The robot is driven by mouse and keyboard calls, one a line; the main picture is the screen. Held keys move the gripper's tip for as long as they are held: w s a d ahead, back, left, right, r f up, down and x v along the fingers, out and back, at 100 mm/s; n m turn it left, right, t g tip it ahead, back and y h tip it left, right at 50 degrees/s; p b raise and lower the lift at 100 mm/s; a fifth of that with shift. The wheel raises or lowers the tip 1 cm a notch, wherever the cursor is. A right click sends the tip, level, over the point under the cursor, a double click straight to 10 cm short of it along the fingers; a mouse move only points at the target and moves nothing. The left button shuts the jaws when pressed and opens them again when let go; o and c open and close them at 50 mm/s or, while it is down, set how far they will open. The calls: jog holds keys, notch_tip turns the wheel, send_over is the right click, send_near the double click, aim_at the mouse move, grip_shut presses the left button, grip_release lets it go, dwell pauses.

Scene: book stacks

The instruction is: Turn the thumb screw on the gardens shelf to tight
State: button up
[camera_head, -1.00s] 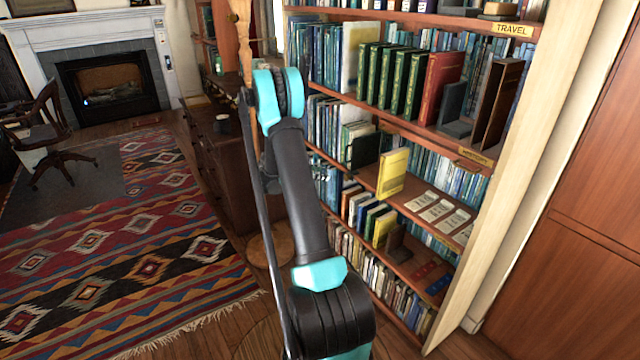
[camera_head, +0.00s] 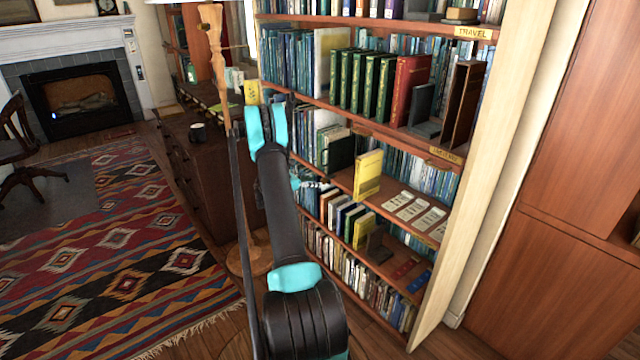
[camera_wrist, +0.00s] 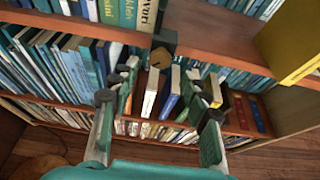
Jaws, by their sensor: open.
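A small round brass-coloured piece on a dark block (camera_wrist: 161,56) sits at the shelf edge in the upper middle of the wrist view. It may be the thumb screw, but it is too small to tell, and which way it is turned does not show. My gripper (camera_wrist: 158,107) is open and empty in the wrist view, its two fingers spread below the brass piece in the picture and apart from it. In the head view my gripper (camera_head: 308,183) is small and partly hidden by my arm, in front of the bookcase's middle shelves. No gardens label is readable.
The bookcase (camera_head: 484,190) holds several rows of books. A yellow book (camera_head: 368,175) stands on a middle shelf beside pale cards (camera_head: 411,208). Green books (camera_head: 360,82) stand above. A dark wooden cabinet (camera_head: 205,170) is left of my arm.

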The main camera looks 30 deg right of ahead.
aim_at(325, 181)
jog(key=shift+x, duration=2.6)
jog(key=shift+c, duration=0.6)
grip_shut()
